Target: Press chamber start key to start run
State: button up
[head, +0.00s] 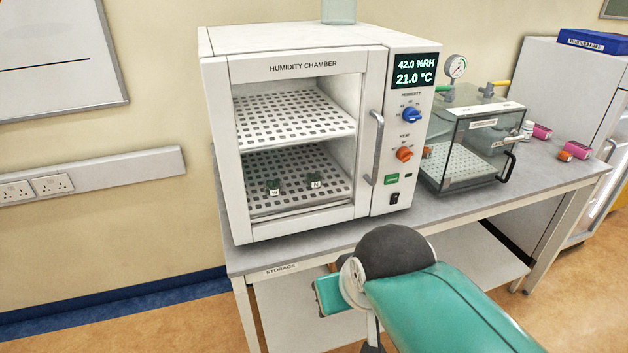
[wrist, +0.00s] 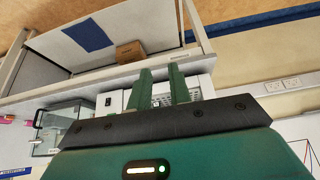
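The humidity chamber (head: 285,41) stands on the bench with its front panel at its right side. A green key (head: 392,180), probably the start key, sits low on that panel, above a black switch (head: 394,198). Its lettering is too small to read. The display (head: 415,70) reads 42.0 %RH and 21.0 °C. My gripper shows in the wrist view (wrist: 160,68) with its two green fingers apart and nothing between them. It is in front of the bench, well away from the key. Part of the chamber front shows behind the fingers; I cannot make out the key there.
A blue knob (head: 411,115) and an orange knob (head: 404,154) are above the key. A door handle (head: 375,148) stands out to its left. A clear cabinet (head: 462,167) with a gauge is on the right. The bench edge (head: 300,255) lies between my arm and the chamber.

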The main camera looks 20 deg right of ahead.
grip_shut()
dwell(1.4)
